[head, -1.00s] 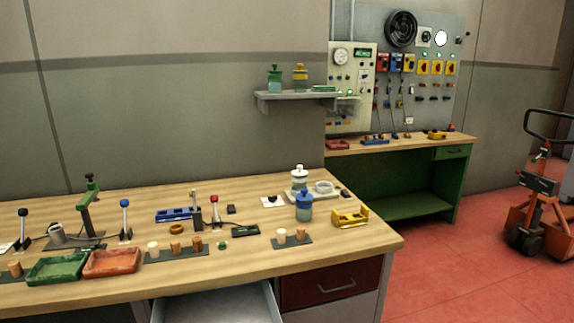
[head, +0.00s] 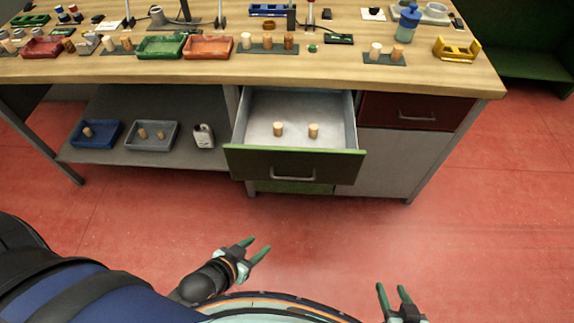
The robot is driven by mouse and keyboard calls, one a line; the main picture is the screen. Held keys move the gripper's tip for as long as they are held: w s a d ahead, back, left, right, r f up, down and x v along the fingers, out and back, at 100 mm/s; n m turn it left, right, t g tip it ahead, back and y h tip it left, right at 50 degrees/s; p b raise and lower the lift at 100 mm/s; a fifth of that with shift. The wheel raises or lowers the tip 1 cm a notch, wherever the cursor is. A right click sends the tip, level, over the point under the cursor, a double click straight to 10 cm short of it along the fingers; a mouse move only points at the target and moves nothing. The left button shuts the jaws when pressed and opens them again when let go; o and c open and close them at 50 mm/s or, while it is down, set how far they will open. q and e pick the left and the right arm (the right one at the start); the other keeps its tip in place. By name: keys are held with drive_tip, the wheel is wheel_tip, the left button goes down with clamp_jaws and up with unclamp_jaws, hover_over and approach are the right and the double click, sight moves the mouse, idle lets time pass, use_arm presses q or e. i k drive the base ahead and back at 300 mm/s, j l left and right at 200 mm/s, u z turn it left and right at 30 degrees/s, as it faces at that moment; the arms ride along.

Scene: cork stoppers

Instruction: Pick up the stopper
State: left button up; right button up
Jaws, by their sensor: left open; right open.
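Several cork stoppers are in the head view. Two stand in the open drawer (head: 255,105): a left drawer stopper (head: 278,129) and a right drawer stopper (head: 313,130). Others stand on dark pads on the bench, such as a pale stopper (head: 376,50) on the right pad. One stopper (head: 87,131) is in a blue tray, and two are in a grey tray on the lower shelf. My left gripper (head: 258,247) is open and empty, low in front of the bench. My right gripper (head: 393,290) is open and empty, further right. Both are well apart from any stopper.
The workbench (head: 330,75) carries a green tray (head: 160,47), a red tray (head: 208,47), a yellow holder (head: 456,48) and a blue-capped jar (head: 407,22). The blue tray (head: 95,142) and grey tray (head: 152,145) sit below. The red floor (head: 460,220) before the bench is clear.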

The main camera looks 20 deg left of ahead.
sight(277, 130)
drive_tip(key=u, duration=2.1)
drive_tip(key=z, duration=1.4)
drive_tip(key=j+z, duration=0.25)
drive_tip(key=z, duration=0.15)
drive_tip(key=i+j+z, duration=0.1)
drive_tip(key=j+z, duration=0.15)
drive_tip(key=z, duration=0.15)
drive_tip(key=j+z, duration=0.25)
drive_tip(key=z, duration=0.15)
